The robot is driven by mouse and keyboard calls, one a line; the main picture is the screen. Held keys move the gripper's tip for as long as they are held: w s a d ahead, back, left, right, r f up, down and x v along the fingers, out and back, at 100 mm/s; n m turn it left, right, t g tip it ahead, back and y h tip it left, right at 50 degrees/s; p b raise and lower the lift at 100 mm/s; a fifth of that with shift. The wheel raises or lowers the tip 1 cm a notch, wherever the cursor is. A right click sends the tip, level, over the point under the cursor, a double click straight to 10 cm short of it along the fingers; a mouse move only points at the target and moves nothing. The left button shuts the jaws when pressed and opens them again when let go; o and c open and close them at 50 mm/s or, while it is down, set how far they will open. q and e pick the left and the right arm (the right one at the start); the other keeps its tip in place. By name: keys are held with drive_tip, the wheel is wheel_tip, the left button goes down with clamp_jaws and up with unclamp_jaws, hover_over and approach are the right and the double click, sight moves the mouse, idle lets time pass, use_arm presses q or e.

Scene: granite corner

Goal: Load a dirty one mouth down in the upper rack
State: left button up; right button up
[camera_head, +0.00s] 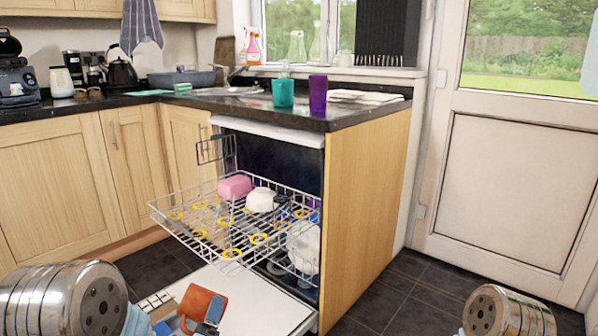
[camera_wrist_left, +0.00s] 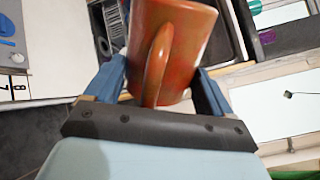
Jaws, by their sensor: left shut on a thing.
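My left gripper (camera_head: 196,322) is shut on an orange-red mug (camera_head: 205,303) in front of the dishwasher, low in the head view. In the left wrist view the mug (camera_wrist_left: 185,45) sits between the blue fingers of the gripper (camera_wrist_left: 165,85), its handle toward the camera. Its surface looks blotchy; I cannot tell which way its mouth faces. The upper rack (camera_head: 165,212) is pulled out, beyond the mug. It holds a pink item (camera_head: 235,186) and a white bowl-like piece (camera_head: 260,200), with free room at its front and left. My right gripper is out of view.
A teal cup (camera_head: 283,93) and a purple cup (camera_head: 318,94) stand on the dark counter (camera_head: 225,101). The dishwasher door (camera_head: 262,306) is folded down below the rack. White dishes (camera_head: 303,246) show in the lower part. A wooden side panel (camera_head: 365,185) bounds the dishwasher on the right.

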use_arm(q)
drive_tip(key=shift+m, duration=1.2)
drive_tip(key=m, duration=0.2)
drive_tip(key=m+p, duration=0.1)
drive_tip(key=m, duration=0.2)
drive_tip(key=shift+d+r, duration=0.15)
drive_tip(key=shift+r, duration=0.05)
drive_tip(key=m+p, duration=0.1)
drive_tip(key=m, duration=0.1)
drive_tip(key=shift+m, duration=0.4)
drive_tip(key=shift+f+m, duration=0.1)
drive_tip(key=shift+m, duration=0.6)
drive_tip(key=shift+f, duration=0.1)
